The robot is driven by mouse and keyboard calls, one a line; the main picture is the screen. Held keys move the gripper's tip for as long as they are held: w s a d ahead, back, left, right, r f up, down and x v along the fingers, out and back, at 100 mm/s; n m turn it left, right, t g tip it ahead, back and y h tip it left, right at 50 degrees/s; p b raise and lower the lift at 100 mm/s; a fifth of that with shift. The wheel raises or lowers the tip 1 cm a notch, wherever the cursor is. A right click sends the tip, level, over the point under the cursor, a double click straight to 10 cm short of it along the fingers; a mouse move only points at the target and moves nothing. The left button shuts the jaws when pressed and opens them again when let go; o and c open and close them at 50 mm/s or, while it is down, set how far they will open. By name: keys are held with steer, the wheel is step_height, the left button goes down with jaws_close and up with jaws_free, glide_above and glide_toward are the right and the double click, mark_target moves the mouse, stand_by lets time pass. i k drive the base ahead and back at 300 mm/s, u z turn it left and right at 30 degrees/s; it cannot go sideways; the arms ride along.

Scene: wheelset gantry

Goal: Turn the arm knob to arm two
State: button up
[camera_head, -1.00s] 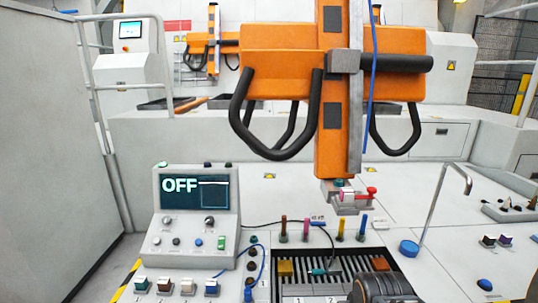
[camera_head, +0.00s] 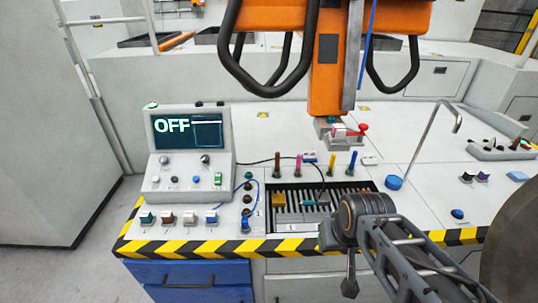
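The control console (camera_head: 187,150) stands at the left of the bench. Its dark screen (camera_head: 188,131) reads OFF in pale letters.
Several coloured switches (camera_head: 190,218) line the bench front beside a blue-handled lever (camera_head: 245,222). A slotted tray (camera_head: 290,212) and upright coloured pegs (camera_head: 298,166) lie between console and arm. An orange gantry (camera_head: 330,80) hangs above. A bent metal rod (camera_head: 425,145) rises at right.

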mark_target(163, 159)
steer(key=u, duration=3)
steer(key=i, duration=1.95)
steer(key=z, duration=2.85)
steer(key=i, duration=0.35)
steer(key=z, duration=0.2)
